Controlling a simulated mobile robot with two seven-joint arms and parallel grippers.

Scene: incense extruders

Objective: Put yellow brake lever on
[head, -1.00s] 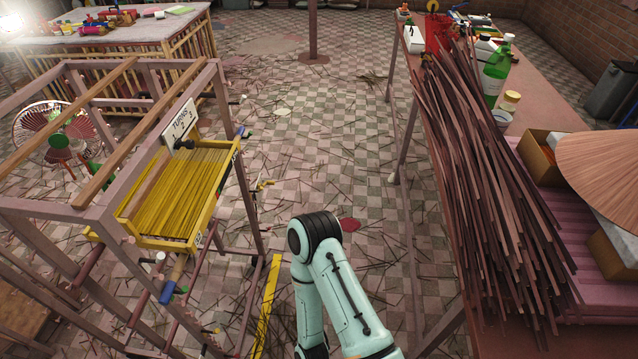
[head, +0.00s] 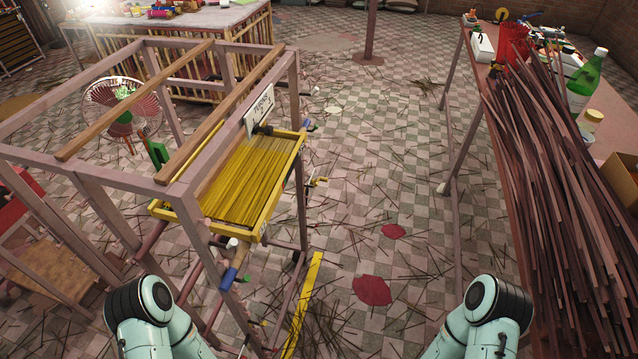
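A wooden frame machine (head: 180,190) stands at the left and holds a yellow tray (head: 294,180) of yellow incense sticks. On its right side a small lever with some yellow on it (head: 317,182) sticks out; it may be the brake lever, but it is too small to tell its position. A blue-ended handle (head: 229,279) hangs below the tray's front corner, and a small blue-tipped lever (head: 309,126) shows near the tray's far corner. Parts of both my arms show at the bottom edge, apart from the machine. Neither gripper is in view.
A yellow strip (head: 305,300) reaches up from the bottom edge, right of the machine. The tiled floor (head: 400,190) is mostly open, with scattered sticks and red patches (head: 372,290). A table (head: 465,120) with brown sticks stands at the right. A fan (head: 118,103) stands behind the machine.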

